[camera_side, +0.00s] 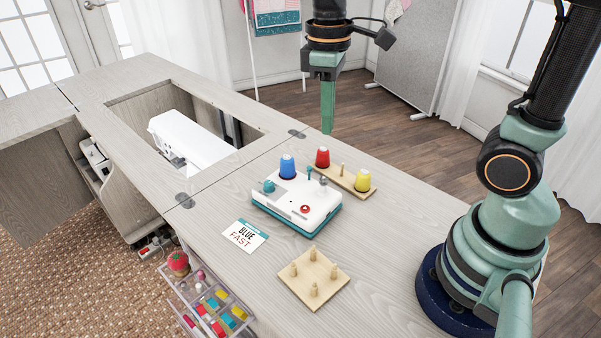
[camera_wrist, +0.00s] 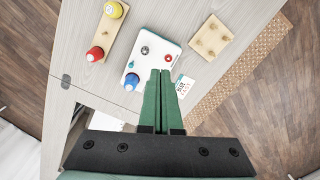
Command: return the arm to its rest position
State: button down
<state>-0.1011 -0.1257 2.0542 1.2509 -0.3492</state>
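My gripper (camera_side: 327,130) hangs pointing down, high above the far side of the table, behind the red spool in the side view. Its green fingers are together with nothing between them; the wrist view (camera_wrist: 161,72) shows them side by side. My arm is raised and stretched out from its base at the right. A blue spool (camera_side: 287,166) stands upright on a white and teal device (camera_side: 318,208). A red spool (camera_side: 322,157) and a yellow spool (camera_side: 362,180) stand on a wooden rack (camera_side: 343,181) behind it. Nothing touches my gripper.
A card reading "BLUE FAST" (camera_side: 244,236) lies left of the device. A wooden peg board (camera_side: 300,283) with several bare pegs lies in front. A white sewing machine (camera_side: 188,143) sits in the cabinet opening. An open drawer (camera_side: 207,306) holds several colored items. Space around my gripper is clear.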

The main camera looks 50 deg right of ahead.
jog(key=shift+w+a+f+n+g+h, duration=0.3)
jog(key=shift+a+f+n+g, duration=0.6)
jog(key=shift+f, duration=1.8)
jog(key=shift+w+a+f+n+g+h, duration=0.35)
jog(key=shift+f+n+g, duration=0.9)
jog(key=shift+f, duration=1.4)
jog(key=shift+w+a+f+n+g+h, duration=0.15)
jog(key=shift+w+a+f+n+g, duration=0.25)
jog(key=shift+a+f+n+g, duration=1.5)
jog(key=shift+d+f+m+t, duration=0.65)
jog(key=shift+d+f+m, duration=0.3)
jog(key=shift+d+m, duration=0.1)
jog(key=shift+f, duration=0.3)
